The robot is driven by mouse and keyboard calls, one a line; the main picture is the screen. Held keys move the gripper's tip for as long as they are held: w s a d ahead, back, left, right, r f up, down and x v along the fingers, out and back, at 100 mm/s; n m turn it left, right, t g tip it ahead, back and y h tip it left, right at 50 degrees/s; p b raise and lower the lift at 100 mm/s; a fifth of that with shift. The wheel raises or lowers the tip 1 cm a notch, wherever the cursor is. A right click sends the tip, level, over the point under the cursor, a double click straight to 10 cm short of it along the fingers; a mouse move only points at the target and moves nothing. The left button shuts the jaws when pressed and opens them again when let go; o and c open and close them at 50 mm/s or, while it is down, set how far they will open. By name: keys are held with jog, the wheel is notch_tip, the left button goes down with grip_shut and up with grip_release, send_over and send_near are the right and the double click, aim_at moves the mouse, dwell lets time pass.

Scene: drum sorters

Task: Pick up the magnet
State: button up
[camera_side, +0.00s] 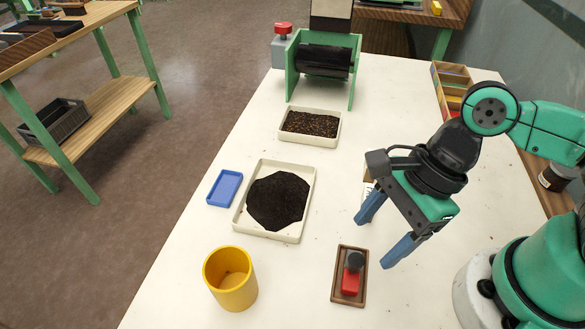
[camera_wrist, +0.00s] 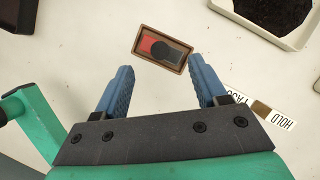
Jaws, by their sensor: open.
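The magnet (camera_side: 351,279) is a red block with a dark round knob, lying in a small brown tray (camera_side: 338,297) on the white table. In the wrist view the magnet (camera_wrist: 152,46) lies in its tray (camera_wrist: 138,52), just beyond the fingertips and between their lines. My gripper (camera_side: 380,237) is open and empty, with two blue fingers above the table, behind and to the right of the tray in the side view. In the wrist view my gripper (camera_wrist: 160,73) has its fingers wide apart, and neither touches the magnet.
A yellow cup (camera_side: 231,290) stands at the front left. A white tray of dark powder (camera_side: 237,222), a blue tray (camera_side: 225,188) and a tray of brown grains (camera_side: 282,132) lie farther back. A green-framed drum (camera_side: 292,72) stands at the back. Labels (camera_wrist: 280,118) lie near my right finger.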

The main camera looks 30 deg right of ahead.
aim_at(356, 260)
jog(key=shift+x, duration=2.05)
grip_shut()
